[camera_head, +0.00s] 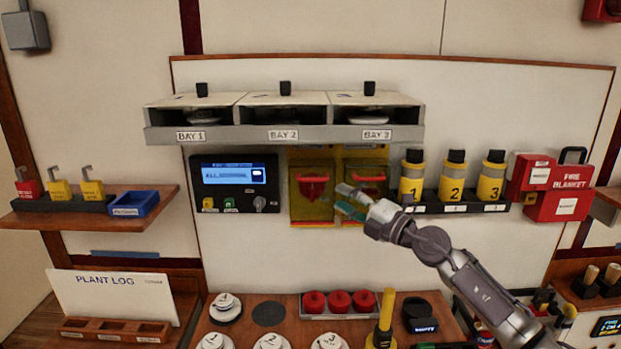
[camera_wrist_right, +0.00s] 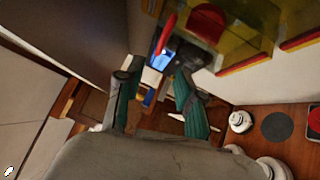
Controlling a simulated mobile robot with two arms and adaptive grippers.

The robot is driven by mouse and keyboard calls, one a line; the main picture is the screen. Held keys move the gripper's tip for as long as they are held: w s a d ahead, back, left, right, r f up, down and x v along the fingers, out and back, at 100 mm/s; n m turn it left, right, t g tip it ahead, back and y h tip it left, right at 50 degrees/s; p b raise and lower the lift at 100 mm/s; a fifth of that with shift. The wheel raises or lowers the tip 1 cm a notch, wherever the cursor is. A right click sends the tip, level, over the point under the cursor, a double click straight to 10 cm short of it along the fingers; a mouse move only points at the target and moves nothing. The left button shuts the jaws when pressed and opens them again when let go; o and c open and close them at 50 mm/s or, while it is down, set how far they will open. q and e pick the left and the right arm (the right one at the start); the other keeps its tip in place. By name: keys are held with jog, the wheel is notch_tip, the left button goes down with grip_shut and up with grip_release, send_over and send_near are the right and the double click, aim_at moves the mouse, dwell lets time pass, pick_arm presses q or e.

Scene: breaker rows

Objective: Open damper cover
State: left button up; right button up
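Two yellow see-through covers sit side by side on the wall panel under the bay shelf, the left cover (camera_head: 311,208) and the right cover (camera_head: 367,165). Each has a red bar at its front, and a red knob (camera_head: 313,188) shows through the left one. I cannot read which is the damper cover. My right gripper (camera_head: 346,199) is in front of the gap between the covers and partly hides the right one. In the right wrist view its fingers (camera_wrist_right: 158,70) are apart and empty, with a red bar (camera_wrist_right: 166,33) just beyond the tips. My left gripper is not in view.
The bay shelf (camera_head: 285,135) juts out above the covers. A control panel with a lit screen (camera_head: 234,175) is to the left. Yellow numbered cylinders (camera_head: 451,180) stand to the right. A lower wooden bench (camera_head: 250,335) holds red buttons and white discs.

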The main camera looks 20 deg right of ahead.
aim_at(312, 181)
jog(key=p+x, duration=0.1)
jog(key=x, duration=1)
jog(key=shift+w+a, duration=0.1)
jog(key=shift+w, duration=0.05)
jog(key=shift+c, duration=0.3)
grip_shut()
